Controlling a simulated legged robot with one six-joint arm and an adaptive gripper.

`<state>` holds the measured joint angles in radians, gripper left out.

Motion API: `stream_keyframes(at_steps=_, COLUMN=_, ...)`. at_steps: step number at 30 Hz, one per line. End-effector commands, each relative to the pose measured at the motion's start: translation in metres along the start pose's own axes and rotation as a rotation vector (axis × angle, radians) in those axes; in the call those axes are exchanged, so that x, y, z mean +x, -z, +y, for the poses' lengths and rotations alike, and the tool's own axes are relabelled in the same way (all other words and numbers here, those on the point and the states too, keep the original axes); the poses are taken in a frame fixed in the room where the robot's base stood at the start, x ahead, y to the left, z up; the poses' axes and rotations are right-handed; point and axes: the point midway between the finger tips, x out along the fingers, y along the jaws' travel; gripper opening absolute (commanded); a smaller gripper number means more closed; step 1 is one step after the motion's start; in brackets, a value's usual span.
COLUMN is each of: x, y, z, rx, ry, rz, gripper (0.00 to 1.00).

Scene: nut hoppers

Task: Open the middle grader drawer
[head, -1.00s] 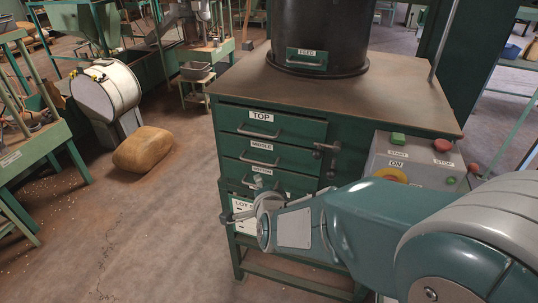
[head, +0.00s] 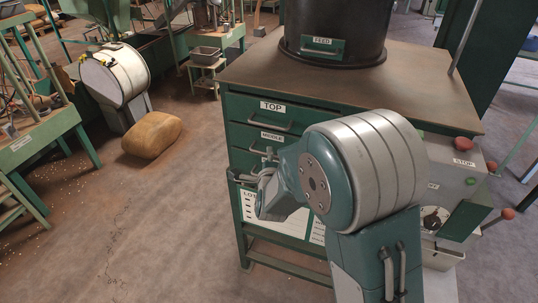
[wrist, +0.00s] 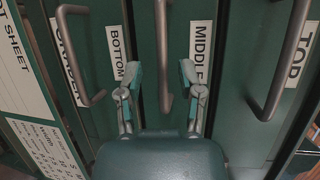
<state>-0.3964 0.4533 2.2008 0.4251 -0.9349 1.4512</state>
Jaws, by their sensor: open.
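The green cabinet (head: 245,215) has drawers labelled TOP, MIDDLE and BOTTOM. In the head view the middle drawer (head: 246,140) looks shut flush, its lower part partly covered by my arm. My gripper (head: 240,176) is at the drawer fronts. The wrist view is turned sideways, with the MIDDLE label (wrist: 200,52) right of its vertical bar handle (wrist: 163,60). My open gripper (wrist: 160,80) has one finger on each side of this handle. Both fingers look apart from the bar; depth is hard to judge.
The top drawer's handle (wrist: 285,65) lies to the right in the wrist view. Another bar handle (wrist: 76,60) and a lot sheet (wrist: 30,110) are left. A control box (head: 455,160) stands beside the cabinet. Open floor lies left, with a tan sack (head: 152,135).

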Motion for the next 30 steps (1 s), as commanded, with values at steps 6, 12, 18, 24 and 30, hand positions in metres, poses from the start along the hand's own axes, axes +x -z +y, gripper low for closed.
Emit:
stream_keyframes(at_steps=6, x=0.016, y=0.000, z=0.000, rx=-0.001, ry=0.001, rz=-0.001, gripper=0.48)
stream_keyframes(at_steps=12, x=0.017, y=0.000, z=-0.001, rx=-0.001, ry=0.001, rz=-0.001, gripper=0.48)
stream_keyframes(at_steps=18, x=0.017, y=0.000, z=-0.001, rx=-0.001, ry=0.000, rz=-0.001, gripper=0.00)
stream_keyframes(at_steps=24, x=0.017, y=0.000, z=0.000, rx=-0.001, ry=-0.002, rz=-0.001, gripper=0.00)
stream_keyframes(at_steps=30, x=0.016, y=-0.001, z=0.002, rx=-0.002, ry=-0.004, rz=-0.001, gripper=0.00)
